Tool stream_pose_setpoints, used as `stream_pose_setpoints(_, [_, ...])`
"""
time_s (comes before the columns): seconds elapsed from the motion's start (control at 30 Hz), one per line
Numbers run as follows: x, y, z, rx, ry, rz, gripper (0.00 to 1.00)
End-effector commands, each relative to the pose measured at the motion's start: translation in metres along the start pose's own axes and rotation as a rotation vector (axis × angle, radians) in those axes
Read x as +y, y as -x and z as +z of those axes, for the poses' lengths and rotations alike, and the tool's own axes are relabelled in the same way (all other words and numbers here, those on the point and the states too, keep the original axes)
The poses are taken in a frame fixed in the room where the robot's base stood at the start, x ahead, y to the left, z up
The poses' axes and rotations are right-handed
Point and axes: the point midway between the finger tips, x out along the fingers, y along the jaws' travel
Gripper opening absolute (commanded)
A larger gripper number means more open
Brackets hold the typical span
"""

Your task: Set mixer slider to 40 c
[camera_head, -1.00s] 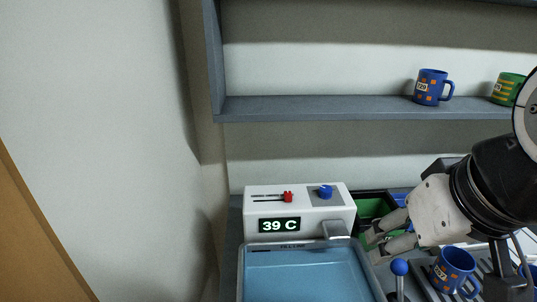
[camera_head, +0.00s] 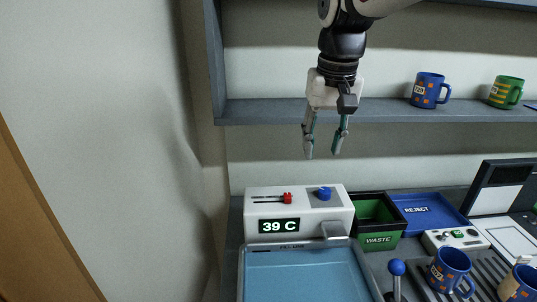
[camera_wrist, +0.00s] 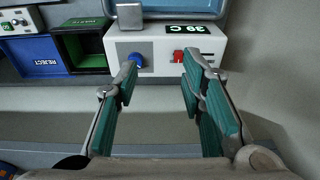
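The mixer (camera_head: 334,205) is a white box at the back of the counter, with a dark display (camera_head: 279,226) reading 39 C. Its red slider knob (camera_head: 287,198) sits near the right end of a dark slot, and a blue knob (camera_head: 324,193) is to its right. My gripper (camera_head: 324,156) is above and behind the mixer's top, pointing down, fingers apart and empty. In the wrist view, my gripper (camera_wrist: 158,68) has its fingers spread toward the mixer, with the red slider knob (camera_wrist: 178,56) and the blue knob (camera_wrist: 136,60) between or beside the fingertips.
A water basin (camera_head: 300,275) stands in front of the mixer. To the right are a green waste bin (camera_head: 378,240), a blue reject tray (camera_head: 440,212), a blue-balled lever (camera_head: 397,268) and a blue mug (camera_head: 450,268). A shelf (camera_head: 330,110) with mugs crosses behind my gripper.

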Motion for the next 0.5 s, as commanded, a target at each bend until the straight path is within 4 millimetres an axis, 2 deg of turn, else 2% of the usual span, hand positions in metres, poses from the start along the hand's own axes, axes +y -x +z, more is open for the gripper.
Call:
stream_pose_setpoints(0.1, [-0.017, -0.023, -0.034, -0.058, 0.003, 0.005, 0.37])
stream_pose_setpoints(0.2, [-0.029, -0.042, -0.056, -0.096, 0.002, 0.009, 0.37])
stream_pose_setpoints(0.33, [-0.040, -0.062, -0.075, -0.132, 0.002, 0.015, 0.37])
stream_pose_setpoints(0.5, [-0.047, -0.075, -0.084, -0.152, 0.000, 0.018, 0.37])
